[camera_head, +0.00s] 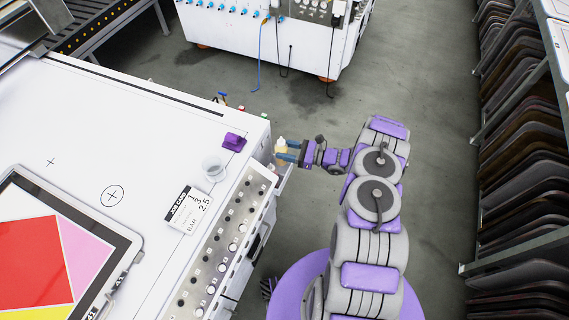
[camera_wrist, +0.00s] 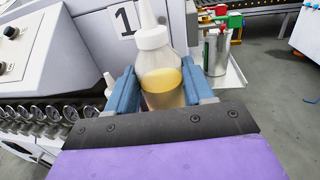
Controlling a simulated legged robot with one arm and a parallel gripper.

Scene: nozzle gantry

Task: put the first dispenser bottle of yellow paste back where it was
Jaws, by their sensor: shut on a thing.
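A clear dispenser bottle (camera_wrist: 161,88) with yellow paste, a white cap and a white nozzle is upright between the blue fingers of my gripper (camera_wrist: 160,92). My gripper is shut on it. In the head view the bottle (camera_head: 281,146) shows small at the tip of my gripper (camera_head: 286,152), beside the right edge of the white machine. The bottle's base is hidden, so I cannot tell whether it touches a support. A number 1 label (camera_wrist: 125,20) is on the white panel behind it. Another white nozzle (camera_wrist: 109,82) shows left of my left finger.
A pale ledge (camera_wrist: 236,76) behind the right finger bears a metal can (camera_wrist: 215,50). Several round gauges (camera_wrist: 70,113) line the left. A purple block (camera_head: 234,142) and a clear cup (camera_head: 214,168) stand on the machine top. Floor is open to the right.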

